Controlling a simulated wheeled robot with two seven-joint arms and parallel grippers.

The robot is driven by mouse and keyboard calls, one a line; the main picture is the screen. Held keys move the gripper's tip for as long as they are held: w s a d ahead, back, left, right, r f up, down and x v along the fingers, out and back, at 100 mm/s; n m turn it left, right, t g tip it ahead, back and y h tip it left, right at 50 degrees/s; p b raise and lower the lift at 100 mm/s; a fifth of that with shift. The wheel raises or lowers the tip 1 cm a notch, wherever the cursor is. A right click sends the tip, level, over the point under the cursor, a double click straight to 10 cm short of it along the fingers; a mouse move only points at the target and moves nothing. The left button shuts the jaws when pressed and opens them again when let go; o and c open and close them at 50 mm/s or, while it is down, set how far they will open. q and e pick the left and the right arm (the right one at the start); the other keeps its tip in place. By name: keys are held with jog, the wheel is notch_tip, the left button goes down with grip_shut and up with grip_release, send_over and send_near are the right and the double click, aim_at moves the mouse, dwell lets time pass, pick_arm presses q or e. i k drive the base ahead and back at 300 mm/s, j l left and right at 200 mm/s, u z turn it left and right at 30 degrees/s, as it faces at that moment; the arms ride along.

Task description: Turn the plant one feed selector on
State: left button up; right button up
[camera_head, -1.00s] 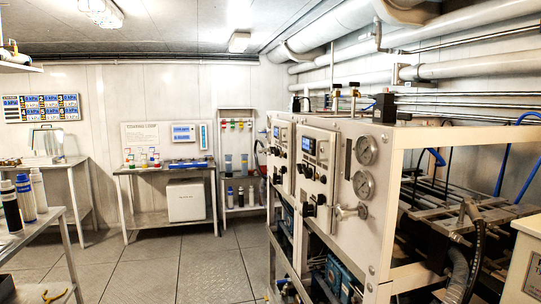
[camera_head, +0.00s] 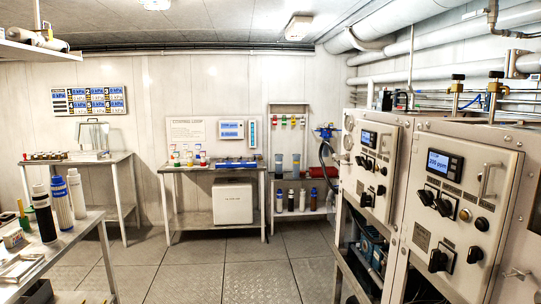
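Two white control panels stand at the right on a metal frame. The nearer panel (camera_head: 458,195) has a small lit display (camera_head: 444,165) reading about 205 ppm, a paired black selector (camera_head: 435,202) below it, and two lower black knobs (camera_head: 438,260) and (camera_head: 474,255). The farther panel (camera_head: 374,167) has a similar display (camera_head: 369,139) and black knobs (camera_head: 366,199). The labels are too small to read, so I cannot tell which panel is plant one or which knob is its feed selector. Neither of my grippers is in view.
A workbench (camera_head: 60,262) with bottles is at the near left. A table with a white box (camera_head: 232,203) beneath stands at the back wall beside a shelf rack (camera_head: 290,105). The floor (camera_head: 225,265) between is clear. Pipes run overhead at right.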

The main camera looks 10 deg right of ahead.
aim_at(358, 160)
jog(key=i+j, duration=0.15)
jog(key=i, duration=0.55)
jog(key=i+j, duration=0.1)
jog(key=i, duration=0.65)
